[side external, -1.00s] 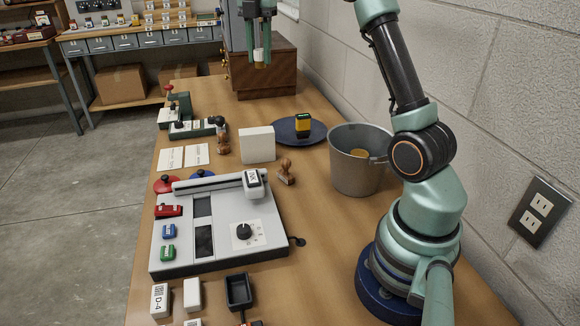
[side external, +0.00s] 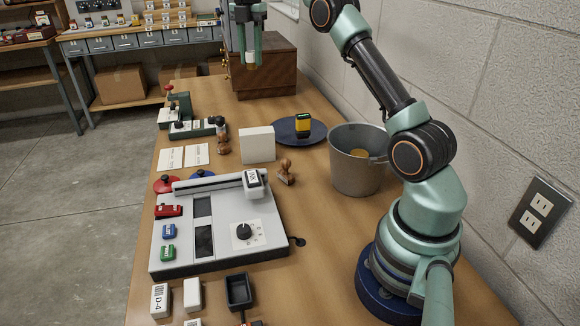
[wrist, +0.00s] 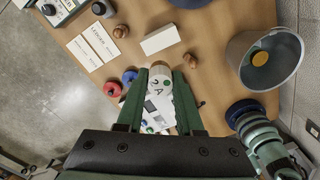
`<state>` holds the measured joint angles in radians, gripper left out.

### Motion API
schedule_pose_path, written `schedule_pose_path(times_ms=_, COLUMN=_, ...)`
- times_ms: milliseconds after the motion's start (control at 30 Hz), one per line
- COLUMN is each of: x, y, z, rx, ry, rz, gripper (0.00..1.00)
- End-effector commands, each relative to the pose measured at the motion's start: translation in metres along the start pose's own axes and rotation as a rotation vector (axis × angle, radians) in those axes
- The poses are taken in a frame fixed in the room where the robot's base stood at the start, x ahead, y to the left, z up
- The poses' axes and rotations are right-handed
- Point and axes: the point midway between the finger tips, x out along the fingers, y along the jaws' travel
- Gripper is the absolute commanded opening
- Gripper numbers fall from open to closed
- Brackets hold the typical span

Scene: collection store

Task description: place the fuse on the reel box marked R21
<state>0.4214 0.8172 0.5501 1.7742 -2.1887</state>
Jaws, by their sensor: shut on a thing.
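My gripper (side external: 251,60) is high over the far part of the bench, in front of the brown wooden cabinet. It is shut on the fuse (side external: 251,58), a small pale piece with an amber band. In the wrist view the fuse (wrist: 160,85) sits between the fingers (wrist: 158,95), its pale round end marked "2A". I cannot read R21 on any box. A plain white box (side external: 257,145) stands mid-bench, its side facing the camera blank; it also shows in the wrist view (wrist: 160,39).
The grey machine (side external: 185,262) fills the near left bench. A grey bucket (side external: 352,180) stands at right, beside a blue plate (side external: 285,136) bearing a yellow-green box (side external: 303,124). Wooden stamps (side external: 286,174) and white cards (side external: 170,158) lie around the white box. The wooden cabinet (side external: 275,80) stands behind.

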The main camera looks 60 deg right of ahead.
Motion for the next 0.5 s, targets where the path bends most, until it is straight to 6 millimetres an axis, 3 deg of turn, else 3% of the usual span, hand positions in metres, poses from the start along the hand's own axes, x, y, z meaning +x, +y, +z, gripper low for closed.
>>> schedule_pose_path(times_ms=267, x=0.039, y=-0.002, z=-0.002, rx=0.0, ry=0.003, rz=-0.004, gripper=0.0)
schedule_pose_path(times_ms=500, x=0.096, y=-0.002, z=-0.002, rx=0.0, ry=0.003, rz=-0.004, gripper=0.0)
